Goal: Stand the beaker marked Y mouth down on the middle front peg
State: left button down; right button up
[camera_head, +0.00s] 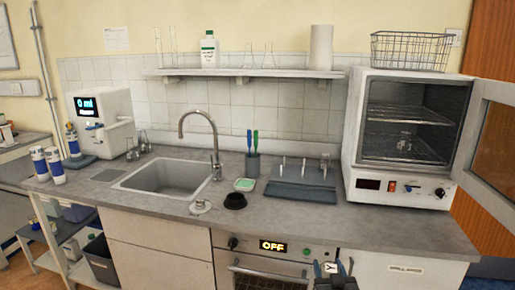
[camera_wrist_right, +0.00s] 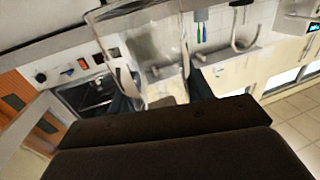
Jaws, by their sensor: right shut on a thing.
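The beaker marked Y (camera_head: 331,267) shows at the bottom edge of the head view, with its white Y label facing me. My right gripper (camera_head: 335,283) is shut on it, in front of the counter and low in the picture. In the right wrist view the clear glass beaker (camera_wrist_right: 150,45) sits between the fingers of the right gripper (camera_wrist_right: 160,92). Which way its mouth points is hard to tell. The grey-blue peg rack (camera_head: 290,194) stands on the counter with several upright pegs; the middle front peg (camera_head: 304,168) appears bare. My left gripper is not in view.
A drying oven (camera_head: 350,170) with its door open stands right of the rack. The sink (camera_head: 165,178) is further left. The counter front is clear before the rack.

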jog(key=shift+s+r, duration=0.1)
jog(key=shift+r, duration=0.5)
jog(key=shift+s, duration=0.15)
jog(key=s+f, duration=0.6)
jog(key=f, duration=0.3)
jog(key=shift+f, duration=0.3)
